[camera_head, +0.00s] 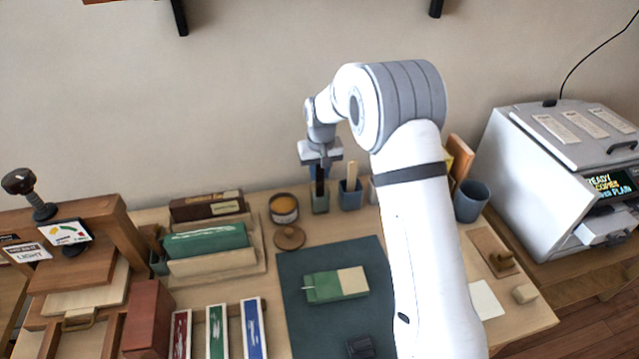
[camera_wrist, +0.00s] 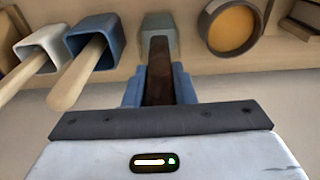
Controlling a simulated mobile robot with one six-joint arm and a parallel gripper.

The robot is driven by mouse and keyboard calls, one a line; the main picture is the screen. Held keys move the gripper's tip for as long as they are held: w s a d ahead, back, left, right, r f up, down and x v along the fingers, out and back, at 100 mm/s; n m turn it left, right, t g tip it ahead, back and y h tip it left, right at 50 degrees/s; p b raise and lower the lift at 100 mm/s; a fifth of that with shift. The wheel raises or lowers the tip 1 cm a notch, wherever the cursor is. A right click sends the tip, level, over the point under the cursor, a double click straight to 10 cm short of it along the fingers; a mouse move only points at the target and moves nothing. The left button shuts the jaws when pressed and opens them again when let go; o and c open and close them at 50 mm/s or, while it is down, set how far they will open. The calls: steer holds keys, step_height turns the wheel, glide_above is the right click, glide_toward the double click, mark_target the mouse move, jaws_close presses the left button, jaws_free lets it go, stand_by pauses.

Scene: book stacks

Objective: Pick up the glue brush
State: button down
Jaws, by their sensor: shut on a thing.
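The glue brush, seen as a dark brown handle (camera_head: 320,188), stands upright in a grey-green cup (camera_head: 320,204) at the back of the table. Its lower end is hidden inside the cup. My gripper (camera_head: 319,168) is above this cup, pointing down, with its fingers shut on the upper part of the handle. In the wrist view the handle (camera_wrist: 158,70) lies between the two blue fingers of my gripper (camera_wrist: 159,88), and the cup (camera_wrist: 159,30) is beyond it.
A blue cup (camera_head: 350,197) with a pale wooden handle stands close to the right. An open pot of amber glue (camera_head: 284,208) and a round wooden lid (camera_head: 289,238) are to the left. A green mat (camera_head: 300,264) with a green-and-cream book lies in front.

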steer(key=shift+r, duration=0.15)
step_height(320, 180, up, 10)
steer(key=p, duration=0.6)
stand_by(0.4)
